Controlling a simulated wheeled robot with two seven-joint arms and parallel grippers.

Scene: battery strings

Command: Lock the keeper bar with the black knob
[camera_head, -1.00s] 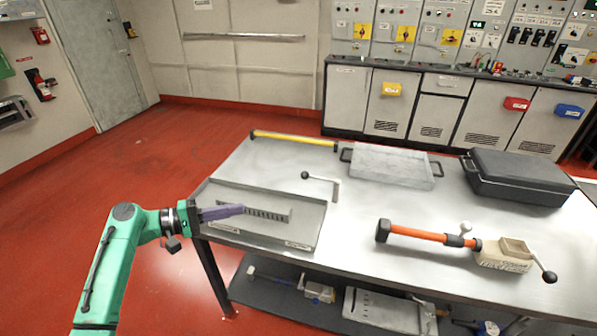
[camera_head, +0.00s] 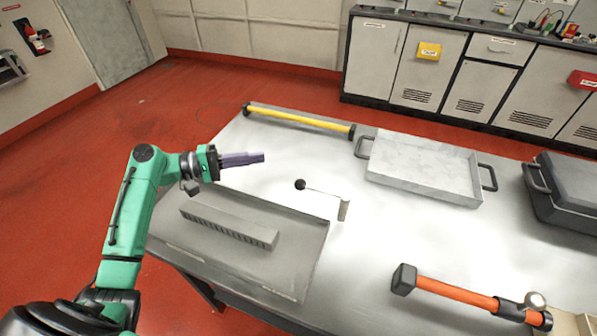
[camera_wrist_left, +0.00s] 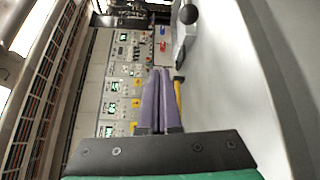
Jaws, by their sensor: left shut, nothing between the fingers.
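The black knob (camera_head: 300,184) sits at the end of a thin crank-like lever whose grey post (camera_head: 344,209) stands at the tray's right edge. In the left wrist view the knob (camera_wrist_left: 188,14) shows at the top, beyond the fingertips. A long grey slotted bar (camera_head: 228,226) lies in the shallow grey tray (camera_head: 290,285); I cannot tell whether this is the keeper bar. My left gripper (camera_head: 264,157) has purple fingers, pointing right above the tray's far side, left of the knob and apart from it. Its fingers (camera_wrist_left: 160,72) are shut and empty. My right gripper is out of view.
A yellow-handled bar (camera_head: 298,121) lies along the table's back edge. A grey two-handled tray (camera_head: 425,190) stands at the back right, with a black case (camera_head: 567,180) beyond it. An orange-handled tool (camera_head: 455,292) lies at the front right.

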